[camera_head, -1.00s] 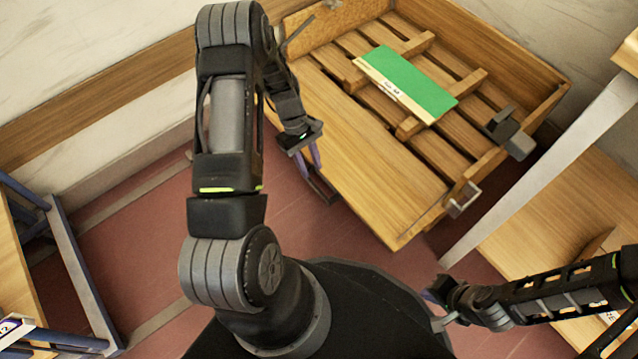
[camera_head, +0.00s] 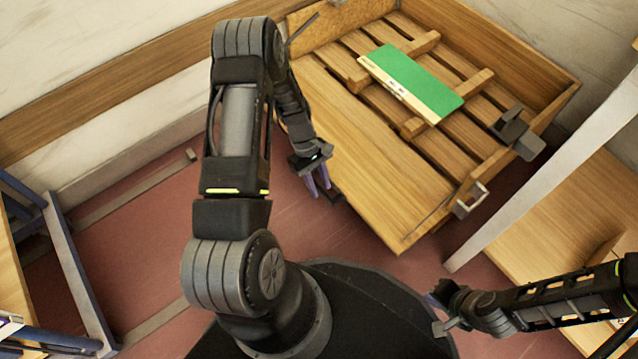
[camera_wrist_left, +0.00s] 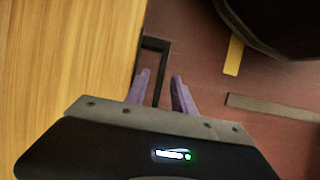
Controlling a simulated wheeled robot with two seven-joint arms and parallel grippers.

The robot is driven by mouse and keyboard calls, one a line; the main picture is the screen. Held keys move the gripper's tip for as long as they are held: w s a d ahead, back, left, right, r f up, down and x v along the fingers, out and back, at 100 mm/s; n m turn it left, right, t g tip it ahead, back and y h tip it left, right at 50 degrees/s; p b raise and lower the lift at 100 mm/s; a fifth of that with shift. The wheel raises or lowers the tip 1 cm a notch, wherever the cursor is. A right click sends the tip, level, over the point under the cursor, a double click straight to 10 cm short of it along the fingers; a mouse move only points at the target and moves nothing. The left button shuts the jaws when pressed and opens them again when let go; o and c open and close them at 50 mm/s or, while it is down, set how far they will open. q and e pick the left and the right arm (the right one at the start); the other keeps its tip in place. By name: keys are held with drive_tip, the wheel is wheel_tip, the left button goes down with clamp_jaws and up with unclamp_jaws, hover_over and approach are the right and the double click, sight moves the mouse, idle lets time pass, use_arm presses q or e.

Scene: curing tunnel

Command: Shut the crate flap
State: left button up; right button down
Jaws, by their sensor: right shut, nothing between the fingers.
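The wooden crate (camera_head: 520,50) stands at the upper right with its flap (camera_head: 375,150) open, folded outward on the near side. The flap's wide plank face also fills the left of the left wrist view (camera_wrist_left: 65,60). A dark rectangular handle (camera_wrist_left: 156,43) sticks out from the flap's outer edge. My left gripper (camera_head: 325,188) is at that edge, its two purple fingers apart. In the left wrist view (camera_wrist_left: 161,75), one bar of the handle shows between the fingers; I cannot tell whether they touch it. My right gripper (camera_head: 437,308) is shut and empty, away from the crate.
A green-topped box (camera_head: 420,78) lies on the crate's slats. Metal latches (camera_head: 470,198) sit at the crate's corners. A wooden table with a pale leg (camera_head: 545,170) stands close on the right. A blue-framed rack (camera_head: 75,270) is at the left.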

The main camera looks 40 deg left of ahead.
use_arm(q)
clamp_jaws()
idle(1.2)
